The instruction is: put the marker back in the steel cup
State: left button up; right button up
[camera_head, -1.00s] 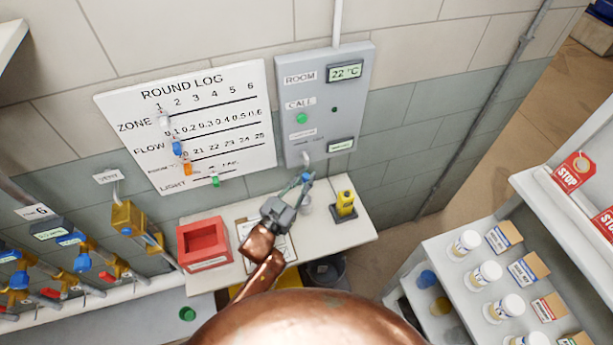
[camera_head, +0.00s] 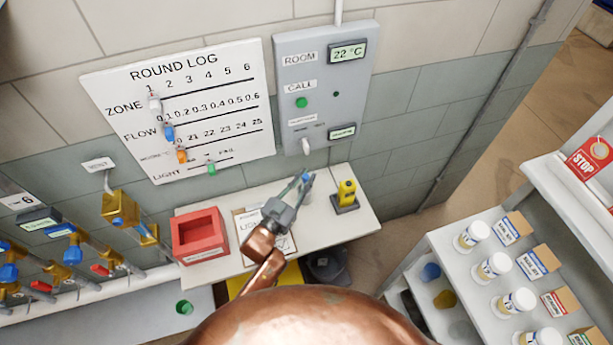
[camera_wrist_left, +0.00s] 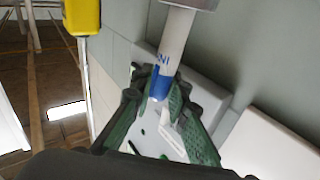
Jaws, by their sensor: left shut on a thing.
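My left gripper (camera_head: 301,186) reaches over the white shelf. It is shut on the marker, and its fingers also show in the left wrist view (camera_wrist_left: 165,110). The marker (camera_wrist_left: 175,45) is white with a blue end between the fingers and dark blue lettering. Its far end meets the grey steel cup (camera_wrist_left: 192,4) at the top edge of that view. I cannot tell how deep the marker sits in it. In the head view the steel cup (camera_head: 308,194) stands on the shelf, partly hidden by the gripper. My right gripper is not in view.
A yellow device (camera_head: 346,194) on a dark base stands right of the cup. A red open box (camera_head: 199,236) and a clipboard (camera_head: 246,226) lie left. The round log board (camera_head: 178,110) and grey room panel (camera_head: 322,90) are on the wall behind.

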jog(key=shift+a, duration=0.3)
pick_arm(q)
jog(key=o, duration=0.9)
jog(key=shift+o, duration=0.2)
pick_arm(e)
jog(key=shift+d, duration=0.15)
pick_arm(q)
jog(key=shift+s+a, duration=0.1)
jog(key=v, duration=1.1)
jog(key=shift+s+a, duration=0.2)
jog(key=shift+s, duration=0.15)
